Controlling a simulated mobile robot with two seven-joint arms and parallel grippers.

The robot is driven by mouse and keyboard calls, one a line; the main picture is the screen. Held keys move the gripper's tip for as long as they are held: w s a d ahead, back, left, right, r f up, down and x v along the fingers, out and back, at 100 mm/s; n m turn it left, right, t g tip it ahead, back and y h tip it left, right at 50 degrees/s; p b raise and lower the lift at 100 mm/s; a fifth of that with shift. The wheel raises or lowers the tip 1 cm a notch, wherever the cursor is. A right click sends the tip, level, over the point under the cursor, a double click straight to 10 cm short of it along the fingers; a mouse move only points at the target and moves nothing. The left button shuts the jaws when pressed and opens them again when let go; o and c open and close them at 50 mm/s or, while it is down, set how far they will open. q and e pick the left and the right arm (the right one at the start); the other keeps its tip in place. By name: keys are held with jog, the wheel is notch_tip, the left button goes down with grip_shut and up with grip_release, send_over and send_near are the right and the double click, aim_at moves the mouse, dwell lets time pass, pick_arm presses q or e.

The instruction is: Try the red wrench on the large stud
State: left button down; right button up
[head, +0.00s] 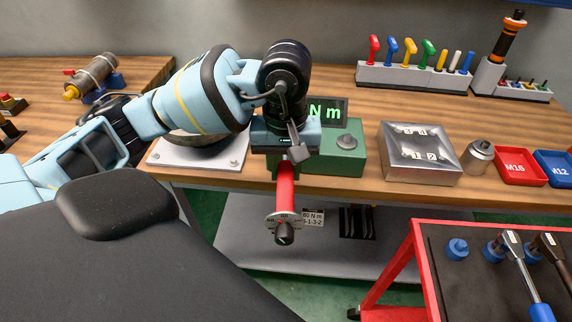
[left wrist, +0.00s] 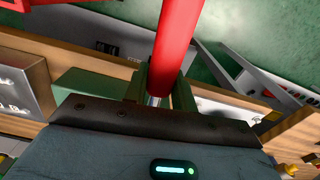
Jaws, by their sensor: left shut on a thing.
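The red wrench (head: 285,188) has a red shaft and a round dial with a black knob at its near end. My left gripper (head: 287,162) is shut on it, in front of the green box at the bench's front edge. The wrench points down toward the camera, its dial end clear of the bench. In the left wrist view the red shaft (left wrist: 178,40) runs up from between the fingers (left wrist: 158,86). I cannot make out a large stud; my left arm hides part of a round piece on a white plate (head: 192,157). My right gripper is not in view.
A green tester (head: 345,160) with an "N m" display stands behind the gripper. A silver block (head: 420,165), a metal socket (head: 478,157), and red (head: 520,180) and blue bins stand to the right. A red-framed cart (head: 415,262) with tools is at lower right.

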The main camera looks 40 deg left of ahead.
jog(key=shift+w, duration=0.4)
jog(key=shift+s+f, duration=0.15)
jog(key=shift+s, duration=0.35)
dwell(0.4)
pick_arm(q)
jog(key=shift+s+a+f+m+b, duration=0.1)
jog(key=shift+s+a+m+b, duration=0.2)
jog(key=shift+b, duration=0.1)
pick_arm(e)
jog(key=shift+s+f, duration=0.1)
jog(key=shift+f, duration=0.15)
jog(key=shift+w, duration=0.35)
pick_arm(q)
jog(key=shift+s+a, duration=0.1)
jog(key=shift+a, duration=0.1)
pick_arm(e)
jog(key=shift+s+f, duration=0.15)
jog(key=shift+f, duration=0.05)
pick_arm(q)
jog(key=shift+m, duration=0.3)
jog(key=shift+s+a, duration=0.15)
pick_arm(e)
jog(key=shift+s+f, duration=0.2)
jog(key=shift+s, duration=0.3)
